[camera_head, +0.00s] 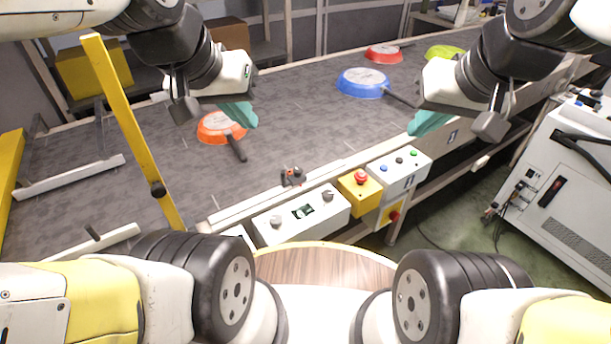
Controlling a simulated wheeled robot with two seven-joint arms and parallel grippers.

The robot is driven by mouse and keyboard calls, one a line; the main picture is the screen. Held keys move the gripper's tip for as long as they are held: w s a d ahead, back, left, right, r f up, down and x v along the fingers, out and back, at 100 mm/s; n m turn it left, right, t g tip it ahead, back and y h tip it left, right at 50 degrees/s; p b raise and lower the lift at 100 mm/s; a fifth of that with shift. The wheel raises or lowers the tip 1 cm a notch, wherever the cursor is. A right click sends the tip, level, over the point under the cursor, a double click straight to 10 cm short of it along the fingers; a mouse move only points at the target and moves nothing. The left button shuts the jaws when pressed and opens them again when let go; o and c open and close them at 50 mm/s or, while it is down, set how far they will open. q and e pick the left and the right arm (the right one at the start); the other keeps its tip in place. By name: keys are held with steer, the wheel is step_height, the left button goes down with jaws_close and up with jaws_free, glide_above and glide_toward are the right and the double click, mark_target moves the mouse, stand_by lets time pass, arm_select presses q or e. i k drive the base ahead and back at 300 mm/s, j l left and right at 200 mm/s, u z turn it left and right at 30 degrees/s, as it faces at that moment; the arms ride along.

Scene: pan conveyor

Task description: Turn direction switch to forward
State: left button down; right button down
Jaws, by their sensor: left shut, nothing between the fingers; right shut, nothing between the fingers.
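A white control box (287,228) is fixed at the near edge of the conveyor. It has a round knob (276,221) on the left, a small display (303,211) in the middle and a dark-topped knob (327,196) on the right. I cannot tell which knob is the direction switch or how it is set. My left gripper (240,114) has teal fingers and is shut and empty, above the belt near an orange pan. My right gripper (428,122) is shut and empty, above the belt's near edge, to the right of the control box.
A yellow box with a red button (361,178) and a white panel with coloured buttons (399,160) stand right of the control box. An orange pan (214,126), blue pan (361,83), red pan (383,54) and green pan (444,51) lie on the conveyor (300,125). A yellow post (130,130) rises at left.

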mark_target(276, 220)
steer(key=k+l+u, duration=0.1)
steer(key=u, duration=0.25)
steer(key=k+l+u, duration=0.1)
steer(key=k+u, duration=0.2)
steer(key=i, duration=0.05)
